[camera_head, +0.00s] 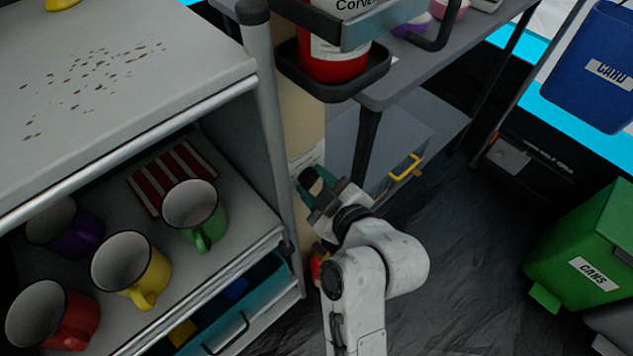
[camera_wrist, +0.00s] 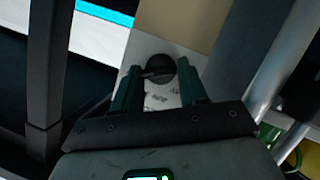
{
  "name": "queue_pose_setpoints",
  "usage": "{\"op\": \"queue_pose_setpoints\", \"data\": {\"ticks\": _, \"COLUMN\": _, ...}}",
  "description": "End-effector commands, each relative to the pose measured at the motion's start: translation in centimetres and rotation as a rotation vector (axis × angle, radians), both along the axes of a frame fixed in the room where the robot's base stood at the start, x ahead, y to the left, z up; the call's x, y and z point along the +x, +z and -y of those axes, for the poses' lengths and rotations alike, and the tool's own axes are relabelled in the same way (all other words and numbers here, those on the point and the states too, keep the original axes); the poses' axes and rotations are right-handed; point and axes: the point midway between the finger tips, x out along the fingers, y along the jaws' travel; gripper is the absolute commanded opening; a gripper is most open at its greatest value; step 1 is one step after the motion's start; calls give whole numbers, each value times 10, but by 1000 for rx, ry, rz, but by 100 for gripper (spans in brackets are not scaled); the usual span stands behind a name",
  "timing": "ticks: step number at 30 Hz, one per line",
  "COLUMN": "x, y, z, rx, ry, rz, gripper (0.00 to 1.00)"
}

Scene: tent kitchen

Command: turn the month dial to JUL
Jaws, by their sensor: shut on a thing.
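The month dial (camera_wrist: 158,66) shows in the wrist view as a dark knob on a white panel (camera_wrist: 150,47). Small, tilted lettering shows on the panel below the knob, too blurred to read surely. My gripper (camera_wrist: 160,75) has its two green fingers on either side of the knob and is shut on it. In the head view my gripper (camera_head: 311,184) reaches the white panel (camera_head: 308,160) on a beige post between the shelf unit and the grey table. The dial is hidden there, and I cannot tell which month it points to.
The shelf unit (camera_head: 212,105) stands close on the left, with several mugs on its shelf. A red can (camera_head: 334,66) sits in a dark holder above the gripper. Dark floor is free toward the green bin (camera_head: 590,245).

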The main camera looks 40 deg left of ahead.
Motion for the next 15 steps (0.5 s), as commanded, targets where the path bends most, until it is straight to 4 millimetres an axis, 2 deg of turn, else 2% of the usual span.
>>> {"op": "queue_pose_setpoints", "data": {"ticks": 8, "x": 0, "y": 1, "z": 0, "rx": 0, "ry": 1, "rz": -17, "gripper": 12}}
{"op": "queue_pose_setpoints", "data": {"ticks": 15, "x": 2, "y": 4, "z": 0, "rx": 7, "ry": 0, "rz": -120, "gripper": 12}}
